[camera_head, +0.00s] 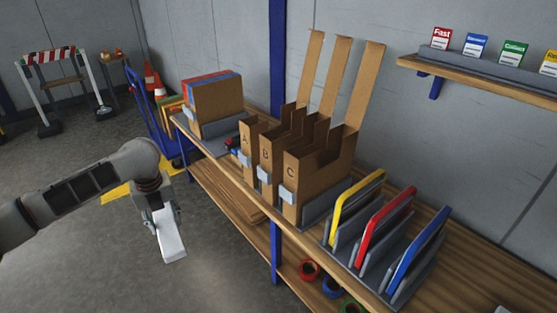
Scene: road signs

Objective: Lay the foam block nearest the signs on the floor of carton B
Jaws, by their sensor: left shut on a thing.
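My left gripper (163,222) hangs over the floor to the left of the workbench, pointing down. It is shut on a white foam block (171,246), which sticks out below the fingers, clear of the bench. Carton B (266,157) is a tall, narrow brown carton standing on the bench between carton A (247,138) and carton C (291,172). The cartons' tall back flaps stand up and their tops look open; the floor inside carton B is hidden. The yellow sign (343,205), red sign (372,232) and blue sign (408,262) stand upright in a grey rack.
A larger brown box (218,100) stands on the bench left of the cartons. A wall shelf (480,85) with small coloured cards is at upper right. Tape rolls (309,270) lie on the lower shelf. A blue trolley (148,118) and cones stand behind; open floor surrounds my left gripper.

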